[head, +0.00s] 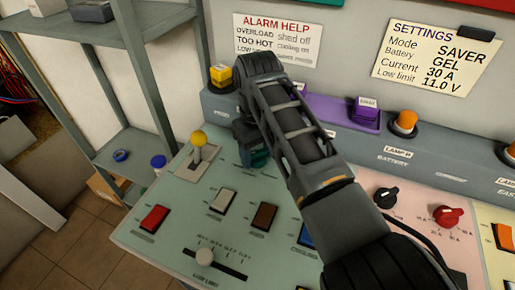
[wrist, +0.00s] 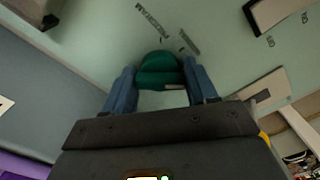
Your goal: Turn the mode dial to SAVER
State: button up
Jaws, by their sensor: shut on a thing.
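A green dial (wrist: 157,66) sits between the two blue fingers of my gripper (wrist: 160,78) in the wrist view. My gripper is shut on it, one finger at each side. Small print lies on the pale green panel by the dial, too tilted to read surely. In the head view only a bit of the green dial (head: 260,159) shows, under my arm. The settings note (head: 436,56) on the wall reads Mode SAVER, Battery GEL, Current 30 A, Low limit 11.0 V. The dial's pointer and its position marks cannot be made out.
A yellow-knobbed lever (head: 198,139) stands left of my gripper. Red (head: 154,218), white (head: 223,201) and brown (head: 264,216) switches and a slider (head: 205,257) lie nearer. Black (head: 386,197) and red (head: 447,216) knobs are to the right. A purple block (head: 366,114) and lamps line the back ledge.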

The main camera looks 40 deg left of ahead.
aim_at(257, 151)
jog(key=shift+r, duration=0.1)
dwell(0.3)
jog(key=o, duration=0.9)
jog(key=shift+r+b, duration=0.45)
jog(key=shift+r, duration=3.45)
